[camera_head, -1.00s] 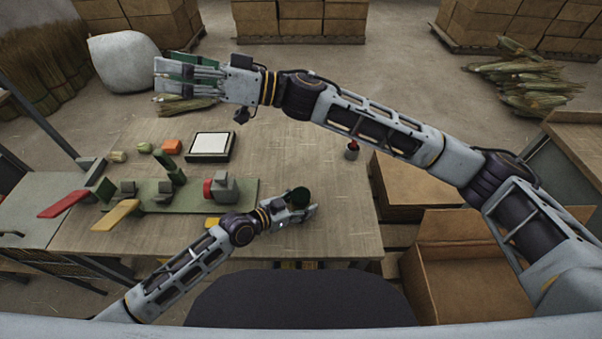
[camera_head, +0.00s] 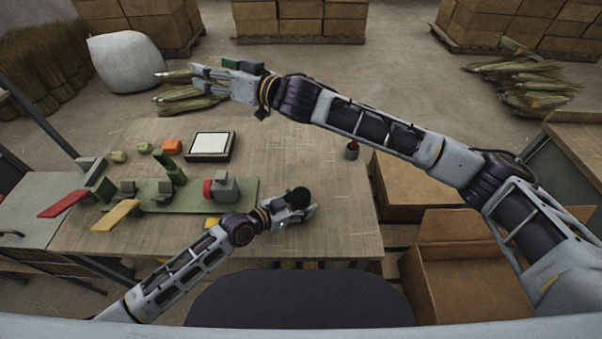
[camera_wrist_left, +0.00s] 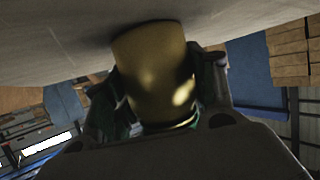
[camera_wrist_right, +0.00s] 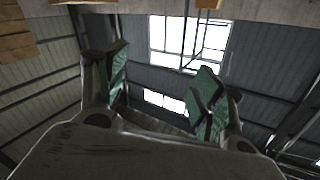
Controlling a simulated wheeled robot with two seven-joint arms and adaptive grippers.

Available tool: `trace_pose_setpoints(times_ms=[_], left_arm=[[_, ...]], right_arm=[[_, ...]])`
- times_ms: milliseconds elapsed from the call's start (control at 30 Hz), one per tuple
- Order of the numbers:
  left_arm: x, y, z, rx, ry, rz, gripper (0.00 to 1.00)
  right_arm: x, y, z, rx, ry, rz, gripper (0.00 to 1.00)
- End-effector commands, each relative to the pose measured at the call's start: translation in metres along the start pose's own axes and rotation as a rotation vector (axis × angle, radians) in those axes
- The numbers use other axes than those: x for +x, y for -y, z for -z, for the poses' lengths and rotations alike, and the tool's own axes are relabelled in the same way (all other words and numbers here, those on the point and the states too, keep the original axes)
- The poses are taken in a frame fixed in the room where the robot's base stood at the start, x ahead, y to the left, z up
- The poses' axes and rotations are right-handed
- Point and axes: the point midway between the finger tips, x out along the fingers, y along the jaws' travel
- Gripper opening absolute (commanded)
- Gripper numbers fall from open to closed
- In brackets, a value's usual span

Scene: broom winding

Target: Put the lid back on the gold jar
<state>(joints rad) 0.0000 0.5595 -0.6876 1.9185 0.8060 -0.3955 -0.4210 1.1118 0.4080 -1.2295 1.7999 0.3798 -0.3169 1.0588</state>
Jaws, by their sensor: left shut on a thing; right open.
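My left gripper (camera_head: 305,211) is low over the right part of the table, shut on the gold jar (camera_wrist_left: 155,70). In the left wrist view the jar's gold body is between the fingers, against the table surface. In the head view a dark green round top (camera_head: 298,197) shows at this gripper; I cannot tell whether it is a lid or the jar's dark mouth. My right gripper (camera_head: 205,80) is open and empty, raised beyond the table's far edge. Its green pads (camera_wrist_right: 160,90) are apart in the right wrist view. I cannot make out a separate lid.
A green fixture board (camera_head: 240,188) with grey blocks and red and yellow paddles fills the table's left. A black box with a white top (camera_head: 210,145) is behind it. The table's middle back is clear.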

Motion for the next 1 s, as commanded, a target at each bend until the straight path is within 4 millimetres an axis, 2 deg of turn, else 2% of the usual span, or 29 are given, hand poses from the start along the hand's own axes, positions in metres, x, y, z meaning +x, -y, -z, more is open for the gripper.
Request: trace_pose_setpoints(times_ms=[200,500,1000], left_arm=[[0.000,0.000,-0.001,0.000,0.001,0.000,0.00],[0.000,0.000,-0.001,0.000,0.001,0.000,0.00],[0.000,0.000,-0.001,0.000,0.001,0.000,0.00]], right_arm=[[-0.003,-0.021,-0.028,-0.068,0.123,-0.094,0.68],[-0.014,-0.042,-0.068,-0.181,0.323,-0.169,0.68],[-0.052,-0.057,-0.133,-0.401,0.692,-0.142,0.68]])
